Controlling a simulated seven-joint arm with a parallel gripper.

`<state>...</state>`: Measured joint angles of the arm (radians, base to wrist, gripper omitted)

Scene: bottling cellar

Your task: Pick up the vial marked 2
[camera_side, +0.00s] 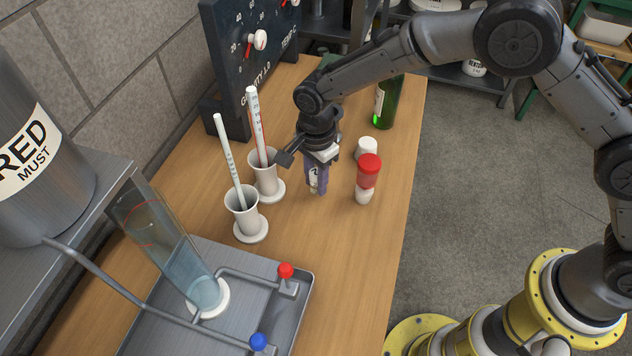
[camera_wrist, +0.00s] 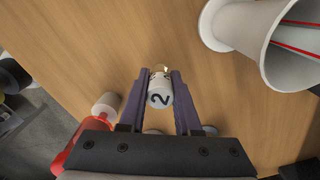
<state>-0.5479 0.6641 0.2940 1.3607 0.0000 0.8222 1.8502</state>
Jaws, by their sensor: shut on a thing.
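The vial marked 2 (camera_wrist: 160,94) is small and white with a dark numeral and a yellowish end. In the wrist view it sits between the two purple fingers of my gripper (camera_wrist: 160,85), which are shut on it. In the side view my gripper (camera_side: 317,184) points down over the wooden table, right of two white cylinders, and the vial (camera_side: 313,177) is partly hidden by the fingers. I cannot tell whether the vial touches the table.
White cylinders (camera_side: 242,208) (camera_side: 265,178) holding rods stand to the left. A green bottle (camera_side: 387,103) stands behind.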

